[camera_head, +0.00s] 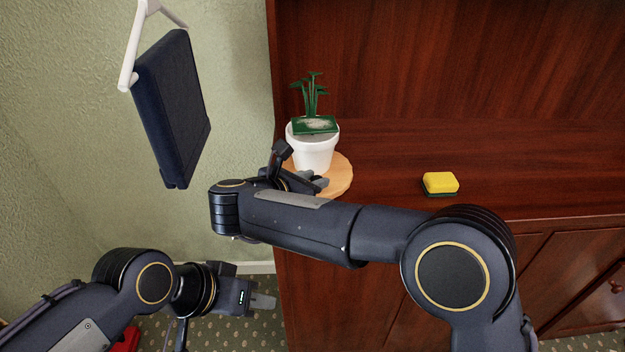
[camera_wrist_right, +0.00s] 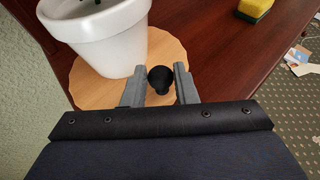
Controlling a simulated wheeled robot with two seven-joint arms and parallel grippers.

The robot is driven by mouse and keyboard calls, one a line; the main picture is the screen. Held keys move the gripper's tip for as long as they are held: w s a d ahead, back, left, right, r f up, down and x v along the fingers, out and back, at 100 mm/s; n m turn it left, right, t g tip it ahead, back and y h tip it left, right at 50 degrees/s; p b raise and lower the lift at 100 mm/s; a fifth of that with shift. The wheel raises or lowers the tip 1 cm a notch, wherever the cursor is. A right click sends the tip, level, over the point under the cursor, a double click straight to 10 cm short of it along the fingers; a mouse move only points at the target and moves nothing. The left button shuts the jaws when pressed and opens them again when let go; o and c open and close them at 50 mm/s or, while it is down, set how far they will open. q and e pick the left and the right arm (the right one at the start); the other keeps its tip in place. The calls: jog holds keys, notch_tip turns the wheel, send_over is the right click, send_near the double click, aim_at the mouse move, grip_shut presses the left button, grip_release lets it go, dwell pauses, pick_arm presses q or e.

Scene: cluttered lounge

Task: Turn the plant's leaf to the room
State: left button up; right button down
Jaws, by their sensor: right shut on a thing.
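The potted plant (camera_head: 313,150) stands upright in a white pot on a round wooden turntable (camera_head: 345,175) on the cabinet top. Thin green leaves rise from it, and one broad green leaf with a pale patch (camera_head: 315,125) lies over the pot's near rim. The pot also shows in the right wrist view (camera_wrist_right: 98,40), its top cut off. A black knob (camera_wrist_right: 160,78) stands by the turntable's near edge. My right gripper (camera_head: 303,176) is shut on this knob, its fingers on either side. My left gripper (camera_head: 262,297) hangs low before the cabinet; its finger gap is unclear.
A yellow and green sponge (camera_head: 440,183) lies on the cabinet top, right of the turntable. A dark blue panel-like object (camera_head: 172,105) hangs from a white bracket on the left wall. The cabinet top around the sponge is otherwise clear.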

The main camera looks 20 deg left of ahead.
jog(key=shift+d, duration=0.1)
jog(key=c, duration=1.2)
grip_release()
jog(key=shift+o, duration=0.2)
jog(key=v, duration=0.8)
